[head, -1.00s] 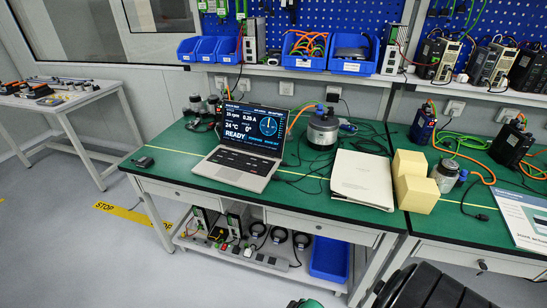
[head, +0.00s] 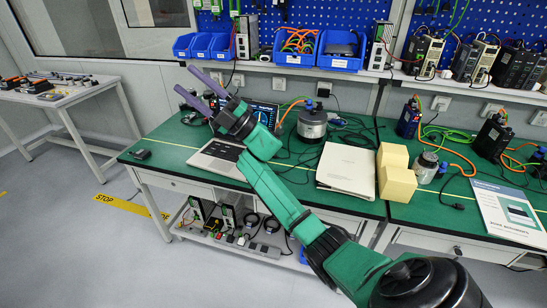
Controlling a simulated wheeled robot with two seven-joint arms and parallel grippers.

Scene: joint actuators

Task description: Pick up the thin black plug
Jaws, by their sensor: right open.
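My right gripper (head: 185,79) is raised over the left part of the green workbench (head: 165,160), in front of the laptop (head: 222,158). Its two purple-grey fingers are spread, with nothing between them. A small dark plug-like piece (head: 457,206) lies at a cable end on the right bench. Another small black object (head: 140,154) lies alone near the left front corner of the left bench. I cannot tell for sure which is the thin black plug. The gripper is well apart from both. My left gripper is out of view.
A round motor (head: 312,125), a white binder (head: 345,168) and yellow foam blocks (head: 398,184) stand on the left bench. Loose cables lie around them. Blue bins (head: 341,63) sit on the shelf above. The bench's left front corner is mostly clear.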

